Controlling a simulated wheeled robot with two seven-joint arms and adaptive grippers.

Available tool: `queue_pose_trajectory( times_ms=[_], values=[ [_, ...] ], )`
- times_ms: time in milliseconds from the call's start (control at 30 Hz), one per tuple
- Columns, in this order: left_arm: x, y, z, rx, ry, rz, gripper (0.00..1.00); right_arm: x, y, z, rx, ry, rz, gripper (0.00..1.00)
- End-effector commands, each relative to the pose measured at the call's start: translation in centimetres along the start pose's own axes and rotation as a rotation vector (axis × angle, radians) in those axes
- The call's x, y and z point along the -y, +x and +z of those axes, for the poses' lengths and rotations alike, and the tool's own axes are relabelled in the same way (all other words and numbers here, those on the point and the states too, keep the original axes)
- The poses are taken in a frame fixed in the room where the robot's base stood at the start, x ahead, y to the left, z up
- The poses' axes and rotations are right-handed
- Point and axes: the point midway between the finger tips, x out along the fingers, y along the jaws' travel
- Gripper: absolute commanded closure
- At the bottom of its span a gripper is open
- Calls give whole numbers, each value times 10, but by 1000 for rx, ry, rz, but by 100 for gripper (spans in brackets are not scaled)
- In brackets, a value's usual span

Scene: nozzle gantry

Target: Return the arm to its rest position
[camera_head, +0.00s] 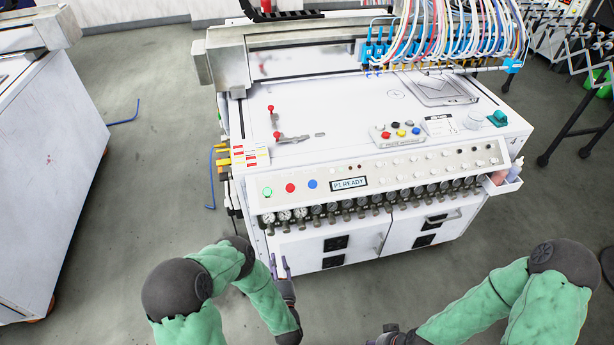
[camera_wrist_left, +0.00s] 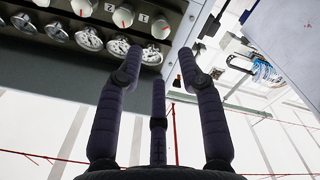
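My left arm, green with black joints, comes in from the lower left of the head view. Its left gripper (camera_head: 279,264) is in front of the lower left front of the white gantry machine (camera_head: 340,235). In the left wrist view the left gripper (camera_wrist_left: 160,55) has its dark fingers spread apart, with nothing between them. The machine's gauges show beyond the fingertips. My right arm is at the lower right of the head view, and its dark wrist end is cut off by the bottom edge. The right gripper's fingers cannot be made out.
The machine's front has a display panel (camera_head: 349,184) reading "P1 READY", coloured buttons and a row of gauges. A bottle holder (camera_head: 502,184) sticks out at its right corner. Another white cabinet (camera_head: 45,170) stands at the left.

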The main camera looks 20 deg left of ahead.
Motion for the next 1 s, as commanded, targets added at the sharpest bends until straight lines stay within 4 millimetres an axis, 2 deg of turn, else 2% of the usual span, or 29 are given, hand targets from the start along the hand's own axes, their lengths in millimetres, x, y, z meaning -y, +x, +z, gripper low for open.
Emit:
queue_pose_trajectory(
  times_ms=[167,267,433,567,767,867,1000],
  values=[
    [0,1,1,9,3,-3,62,0,-1,0,0,0,0,60],
    [-2,6,9,65,18,-22,62,1,-3,0,0,0,0,60],
    [-8,15,41,296,88,-88,62,5,-13,0,0,0,0,60],
    [-14,7,67,525,166,-136,62,8,-21,1,0,0,0,60],
    [-27,-33,90,880,292,-177,62,12,-33,1,0,0,0,60],
    [-34,-64,92,1061,358,-184,62,14,-39,1,0,0,0,60],
    [-44,-115,82,1314,449,-181,62,17,-47,2,0,0,0,60]
  ],
)
